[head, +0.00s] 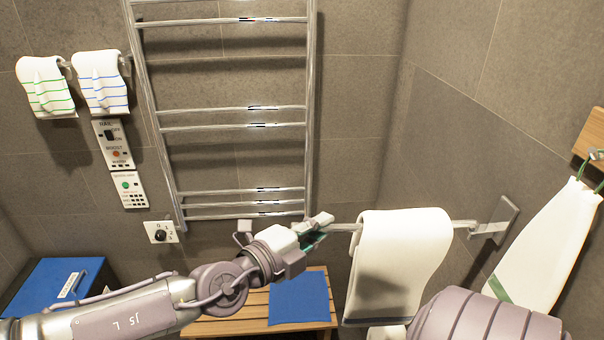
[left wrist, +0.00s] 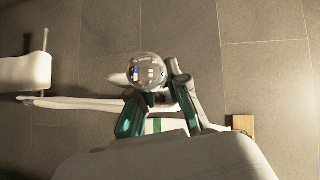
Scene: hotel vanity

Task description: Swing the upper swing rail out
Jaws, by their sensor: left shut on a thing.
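The upper swing rail (head: 345,228) is a thin metal bar. It runs left from a square bracket (head: 495,220) on the right wall. A white towel (head: 405,250) hangs over it and hides its middle. My left gripper (head: 316,230) is shut on the free end of the rail, to the left of the towel. In the left wrist view a shiny ball (left wrist: 147,72) sits by the fingers of my left gripper (left wrist: 158,104), which have green pads. My right gripper is out of view; part of my right arm shows at the lower right.
A chrome ladder-shaped towel rack (head: 220,125) is on the back wall. A wooden bench (head: 250,318) with a blue cloth (head: 300,298) stands below. A long white towel (head: 545,240) hangs from a wooden board (head: 590,138) at right. A blue box (head: 60,285) is at left.

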